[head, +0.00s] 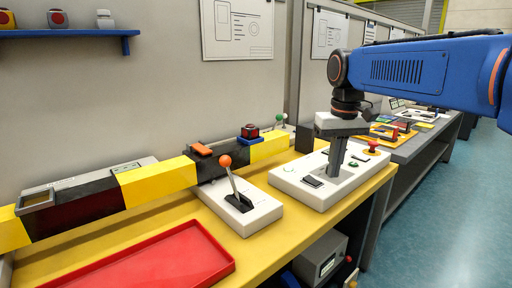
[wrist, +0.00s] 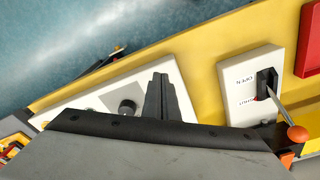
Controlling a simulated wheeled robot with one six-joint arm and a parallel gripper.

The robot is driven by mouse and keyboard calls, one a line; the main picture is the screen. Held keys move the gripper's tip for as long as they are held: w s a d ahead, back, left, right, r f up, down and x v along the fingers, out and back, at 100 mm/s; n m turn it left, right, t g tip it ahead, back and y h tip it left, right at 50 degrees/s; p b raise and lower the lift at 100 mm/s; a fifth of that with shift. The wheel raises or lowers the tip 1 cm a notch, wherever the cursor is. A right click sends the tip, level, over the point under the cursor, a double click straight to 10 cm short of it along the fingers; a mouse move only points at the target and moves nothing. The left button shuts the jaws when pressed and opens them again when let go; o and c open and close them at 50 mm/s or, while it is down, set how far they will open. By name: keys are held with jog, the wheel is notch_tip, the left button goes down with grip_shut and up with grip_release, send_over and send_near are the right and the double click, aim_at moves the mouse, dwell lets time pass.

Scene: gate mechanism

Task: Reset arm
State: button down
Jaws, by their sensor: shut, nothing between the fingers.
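My gripper (head: 337,160) points down over the white control panel (head: 318,197) on the yellow table in the head view. Its fingers are together and hold nothing. In the wrist view the shut fingers (wrist: 161,95) stand over the same white panel (wrist: 90,92); whether the tips touch it I cannot tell. The blue arm (head: 405,68) comes in from the upper right. Left of the gripper is a lever with an orange knob (head: 225,160) on a white base (head: 258,213). The lever also shows in the wrist view, its knob (wrist: 297,134) at the right.
A yellow and black barrier (head: 160,178) runs along the back of the table. A red tray (head: 165,262) lies at the front left. A red mushroom button (head: 373,146) is on the panel's far right. Another bench (head: 425,140) stands behind; blue floor (head: 450,215) is open at right.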

jog(key=s+d+f+t, duration=0.2)
jog(key=s+f, duration=0.7)
jog(key=s, duration=0.2)
jog(key=s+d+f+m+t, duration=0.1)
jog(key=s+d+f, duration=0.2)
jog(key=s+f, duration=0.6)
jog(key=shift+s+d+t, duration=0.2)
jog(key=shift+s+t, duration=0.2)
jog(key=shift+s, duration=0.85)
